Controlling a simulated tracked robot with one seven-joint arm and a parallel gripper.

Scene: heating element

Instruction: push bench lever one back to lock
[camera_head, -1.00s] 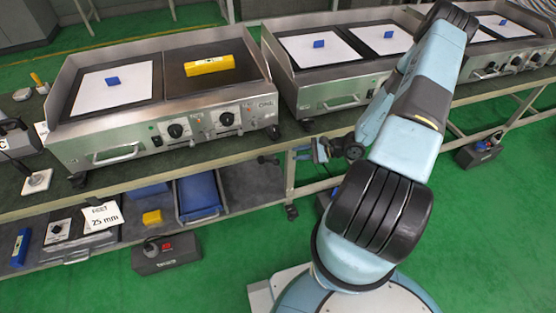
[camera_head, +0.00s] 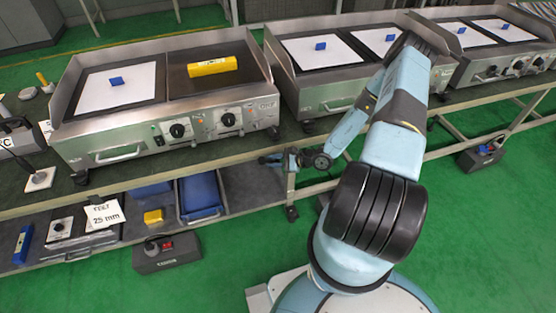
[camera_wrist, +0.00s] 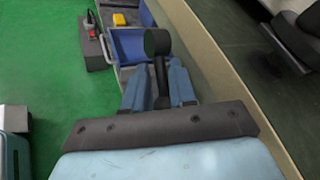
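The bench lever, with a dark round knob (camera_wrist: 158,42) and a dark shaft, shows in the wrist view. In the head view the lever (camera_head: 268,160) is a small dark shape at the front of the bench frame, left of my gripper (camera_head: 293,159). In the wrist view the two blue fingers of my gripper (camera_wrist: 159,88) stand apart, one on each side of the shaft. The knob is beyond the fingertips. I cannot tell whether either finger touches the shaft.
The bench front rail (camera_head: 345,170) runs close beside my gripper. Griddles stand on top; the nearest (camera_head: 110,150) has a yellow block (camera_head: 211,66) on it. A blue tray (camera_head: 200,196) sits on the lower shelf, and a dark box (camera_head: 167,253) on the green floor.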

